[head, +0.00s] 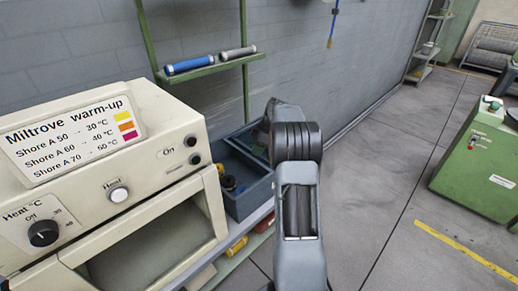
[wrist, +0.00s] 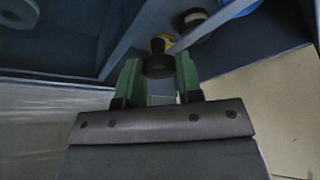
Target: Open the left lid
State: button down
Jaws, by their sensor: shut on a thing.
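In the wrist view the green fingers of my gripper (wrist: 159,78) are shut on a dark round piece (wrist: 159,66), with a yellow part (wrist: 169,43) just beyond it. They are at a blue-grey crate (wrist: 113,28) with a dividing wall. In the head view the crate (head: 249,200) stands right of the beige warm-up machine, with small black and yellow things inside; my arm covers its right part and hides my gripper. I cannot make out a left lid in either view.
The beige warm-up machine (head: 160,130) stands close on the left, its front opening empty. A green wall shelf (head: 210,68) holds a blue roll and a grey roll. A green machine (head: 470,160) stands at the right. The floor between is clear.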

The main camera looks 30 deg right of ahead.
jog(key=c, duration=0.8)
grip_release()
jog(key=v, duration=1.3)
jog(key=shift+r, duration=0.4)
